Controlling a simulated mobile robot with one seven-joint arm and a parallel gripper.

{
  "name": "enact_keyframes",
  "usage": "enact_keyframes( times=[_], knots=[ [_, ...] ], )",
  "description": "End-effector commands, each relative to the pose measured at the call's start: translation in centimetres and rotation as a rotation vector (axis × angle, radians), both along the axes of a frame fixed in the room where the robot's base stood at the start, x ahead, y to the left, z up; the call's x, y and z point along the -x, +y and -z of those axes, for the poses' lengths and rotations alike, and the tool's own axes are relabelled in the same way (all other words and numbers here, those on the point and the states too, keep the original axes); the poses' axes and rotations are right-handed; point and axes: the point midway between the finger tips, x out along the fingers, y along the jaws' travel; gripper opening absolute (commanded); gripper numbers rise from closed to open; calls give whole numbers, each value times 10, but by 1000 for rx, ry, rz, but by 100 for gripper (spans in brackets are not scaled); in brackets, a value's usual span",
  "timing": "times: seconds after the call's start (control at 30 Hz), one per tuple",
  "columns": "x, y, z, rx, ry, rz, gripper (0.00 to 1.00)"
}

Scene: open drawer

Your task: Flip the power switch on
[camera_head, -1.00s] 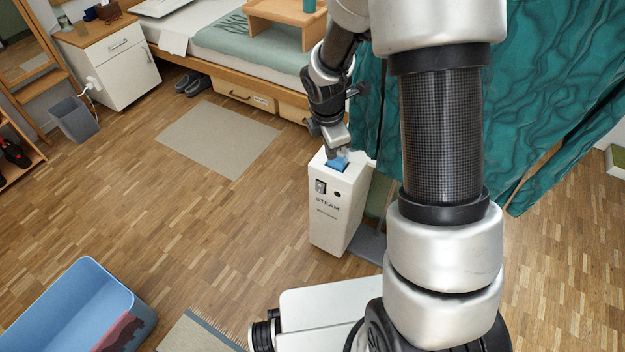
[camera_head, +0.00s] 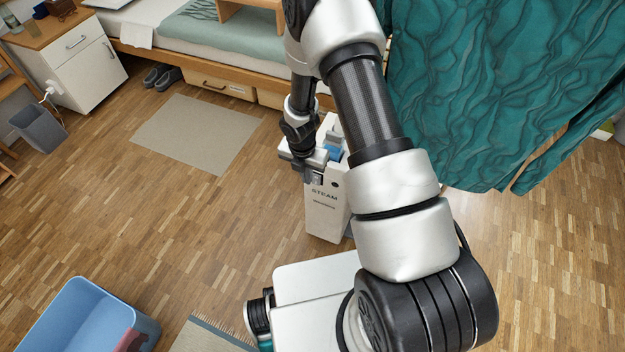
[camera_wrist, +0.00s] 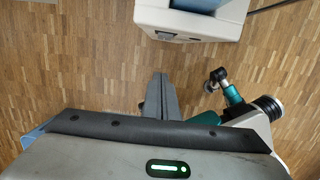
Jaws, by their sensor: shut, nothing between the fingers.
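The white steamer (camera_head: 323,215), marked STEAM, stands upright on the floor with a blue part in its top. My gripper (camera_head: 316,178) is at the upper front of the steamer and covers the switch area in the head view. A dark round spot (camera_head: 334,184) shows beside it on the front. In the wrist view the steamer (camera_wrist: 206,22) is at the top, and a small dark panel, seemingly the power switch (camera_wrist: 165,36), shows at its near edge. My gripper (camera_wrist: 161,76) is shut and empty, pointing up the picture, with floor visible between its tips and the steamer. The switch's position is too small to tell.
A green curtain (camera_head: 480,90) hangs to the right of the steamer. The bed (camera_head: 190,55) is behind it. A blue bin (camera_head: 85,315) stands at the lower left.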

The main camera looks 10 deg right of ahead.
Motion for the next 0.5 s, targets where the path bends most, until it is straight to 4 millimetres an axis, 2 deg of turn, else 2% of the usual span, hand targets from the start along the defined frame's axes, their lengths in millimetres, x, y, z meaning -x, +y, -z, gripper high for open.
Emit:
enact_keyframes(
  times=[0.27,0.37,0.5],
  knots=[
    [0,-1,8,1,2,2,0],
    [-1,-2,21,1,2,4,0],
    [-4,-4,50,1,3,2,0]
  ],
)
